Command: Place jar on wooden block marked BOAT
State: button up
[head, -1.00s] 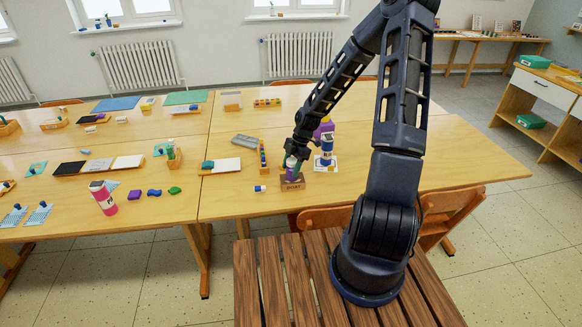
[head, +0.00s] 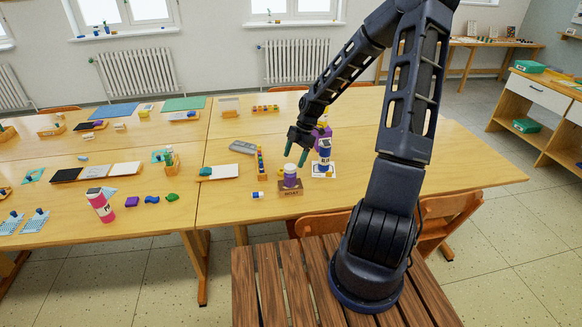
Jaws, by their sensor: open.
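A small jar (head: 290,176), purple with a pale top, stands upright on a brown wooden block (head: 291,188) near the table's front edge. The block has dark lettering on its front, too small to read for certain. My gripper (head: 296,158) is open and empty, with its fingers pointing down. Its fingertips are just above and behind the jar in the picture and look clear of it.
A blue and white bottle (head: 324,158) stands on a white card to the right of the jar, with a purple container (head: 323,136) behind it. The table's right side is clear.

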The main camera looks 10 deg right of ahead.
jog(key=s+d+r+m+t+h, duration=0.1)
jog(key=s+d+r+m+h, duration=0.1)
jog(key=s+r+m, duration=0.35)
jog(key=s+d+r+m+t+h, duration=0.1)
jog(key=s+d+r+m, duration=0.15)
jog(key=r, duration=0.65)
jog(key=s+d+r+m+t+h, duration=0.1)
jog(key=s+d+r+m+h, duration=0.1)
jog(key=s+r+m, duration=0.4)
jog(key=s+d+r+m+t+y, duration=0.1)
jog(key=s+d+r+m+t, duration=0.2)
jog(key=s+r+m, duration=0.6)
jog(key=shift+s+d+r+t, duration=0.3)
jog(key=shift+s+r, duration=0.15)
jog(key=shift+s, duration=1.2)
